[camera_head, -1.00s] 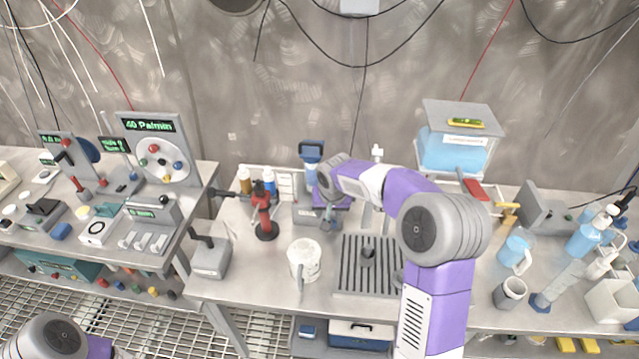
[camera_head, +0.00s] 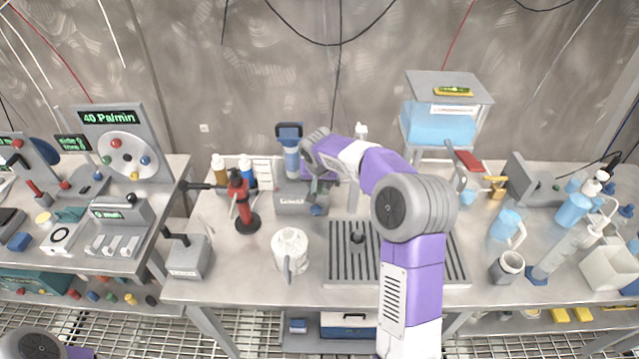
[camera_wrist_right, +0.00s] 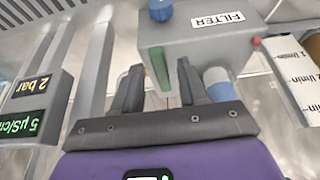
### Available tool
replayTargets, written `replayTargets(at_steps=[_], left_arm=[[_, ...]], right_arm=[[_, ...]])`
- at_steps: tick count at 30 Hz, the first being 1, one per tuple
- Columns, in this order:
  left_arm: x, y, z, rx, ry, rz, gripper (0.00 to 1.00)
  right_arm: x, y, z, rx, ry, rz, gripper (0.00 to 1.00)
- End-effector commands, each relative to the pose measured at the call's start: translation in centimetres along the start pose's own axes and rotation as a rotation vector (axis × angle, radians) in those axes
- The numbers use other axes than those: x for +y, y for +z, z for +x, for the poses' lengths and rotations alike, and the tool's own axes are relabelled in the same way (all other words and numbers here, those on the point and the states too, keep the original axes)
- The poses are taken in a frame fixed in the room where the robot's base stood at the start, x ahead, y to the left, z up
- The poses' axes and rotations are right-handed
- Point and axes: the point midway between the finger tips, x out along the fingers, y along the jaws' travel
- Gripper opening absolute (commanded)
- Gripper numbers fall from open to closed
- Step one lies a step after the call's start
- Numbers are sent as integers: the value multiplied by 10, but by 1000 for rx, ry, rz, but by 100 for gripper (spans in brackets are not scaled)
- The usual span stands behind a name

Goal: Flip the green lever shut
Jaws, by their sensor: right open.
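The green lever (camera_wrist_right: 158,68) shows in the right wrist view as a short upright green bar at the left front of a grey box labelled FILTER (camera_wrist_right: 205,38). In the head view the grey filter unit (camera_head: 290,197) stands on the middle bench, a blue-topped cylinder above it. My right arm covers part of it, and I cannot make out the lever there. My right gripper (camera_wrist_right: 160,66) is open, its two dark fingers on either side of the lever in the picture. Contact cannot be told. It also shows in the head view (camera_head: 318,205). My left gripper is out of view.
A white mug (camera_head: 290,252) and a slotted drain tray (camera_head: 345,265) are in front of the unit. A blue tank (camera_head: 440,125) stands at the back right. Display panels (camera_wrist_right: 30,105) flank the left in the wrist view.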

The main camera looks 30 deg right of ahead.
Motion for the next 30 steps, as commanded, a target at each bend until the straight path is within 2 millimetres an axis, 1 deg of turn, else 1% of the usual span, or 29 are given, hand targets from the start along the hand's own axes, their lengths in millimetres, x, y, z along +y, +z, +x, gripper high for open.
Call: replayTargets(at_steps=[6, 11, 12, 14, 15, 25, 30], left_arm=[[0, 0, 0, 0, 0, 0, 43], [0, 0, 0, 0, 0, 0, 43], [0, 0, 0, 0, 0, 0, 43], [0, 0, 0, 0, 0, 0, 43], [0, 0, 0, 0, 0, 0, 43], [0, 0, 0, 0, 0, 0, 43], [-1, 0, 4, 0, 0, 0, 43]], right_arm=[[0, 0, 0, 1, 0, 0, 43], [0, 0, 0, 1, -1, 0, 18], [0, 0, 0, 1, -1, 0, 12], [0, 0, 0, 1, -1, 0, 3], [0, 0, 0, 1, -1, 0, 0], [1, 0, 0, 1, 1, 3, 0], [11, 0, 0, 2, 19, 46, 0]])
